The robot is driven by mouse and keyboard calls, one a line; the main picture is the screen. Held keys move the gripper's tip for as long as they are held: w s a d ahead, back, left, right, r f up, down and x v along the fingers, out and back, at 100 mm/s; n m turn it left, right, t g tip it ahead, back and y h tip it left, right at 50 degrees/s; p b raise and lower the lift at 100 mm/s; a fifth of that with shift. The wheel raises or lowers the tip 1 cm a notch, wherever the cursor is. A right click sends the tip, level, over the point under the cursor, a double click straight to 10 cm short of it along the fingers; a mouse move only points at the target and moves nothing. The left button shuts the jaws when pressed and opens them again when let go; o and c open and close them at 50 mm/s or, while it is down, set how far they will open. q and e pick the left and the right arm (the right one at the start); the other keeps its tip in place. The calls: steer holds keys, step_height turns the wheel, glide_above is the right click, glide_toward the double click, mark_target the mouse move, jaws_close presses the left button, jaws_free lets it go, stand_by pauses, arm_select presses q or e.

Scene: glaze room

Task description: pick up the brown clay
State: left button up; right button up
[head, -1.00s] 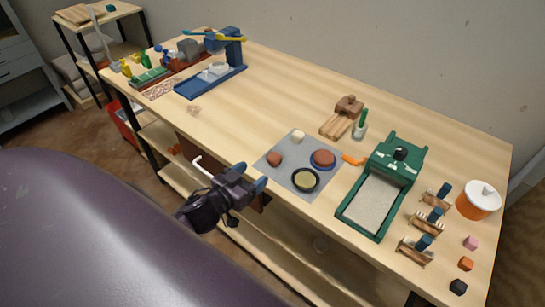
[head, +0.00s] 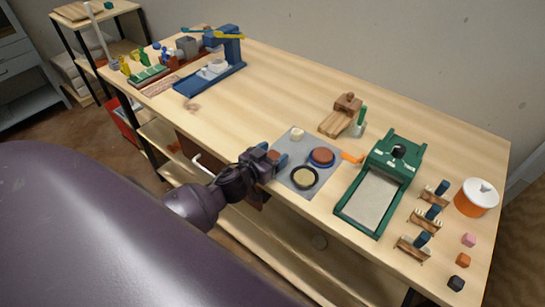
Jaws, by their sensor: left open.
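The brown clay (head: 273,155) is a small reddish-brown lump on the left part of the grey mat (head: 297,134). It is now partly hidden by my left gripper (head: 275,157). This gripper is open, with its blue-tipped fingers at the lump, seemingly one on each side. I cannot tell whether they touch it. A flat brown disc (head: 322,155) lies on a blue-rimmed round dish to the right. My right gripper is not in view.
A black-rimmed bowl (head: 304,177) and a pale lump (head: 297,134) are also on the mat. An orange-handled tool (head: 352,157) and a green tray machine (head: 375,195) stand to the right.

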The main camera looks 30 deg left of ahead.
arm_select(q)
steer(key=shift+c, duration=1.4)
steer(key=c, duration=0.7)
steer(key=shift+c, duration=0.2)
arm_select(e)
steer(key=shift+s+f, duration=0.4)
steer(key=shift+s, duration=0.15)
arm_select(q)
steer(key=shift+r, duration=0.1)
steer(key=shift+r, duration=0.2)
step_height(320, 180, up, 20)
steer(key=f+p, duration=0.1)
steer(key=p, duration=0.2)
steer(key=shift+n+y, duration=0.4)
steer(key=shift+y, duration=0.2)
steer(key=s+d+f, duration=0.1)
steer(key=d, duration=0.2)
steer(key=s+d+f, duration=0.1)
steer(key=d+f, duration=0.1)
steer(key=d, duration=0.2)
steer(key=s+d+f+b, duration=0.1)
steer(key=s+d, duration=0.1)
steer(key=d, duration=0.2)
steer(key=shift+d+f, duration=0.1)
steer(key=shift+f, duration=0.05)
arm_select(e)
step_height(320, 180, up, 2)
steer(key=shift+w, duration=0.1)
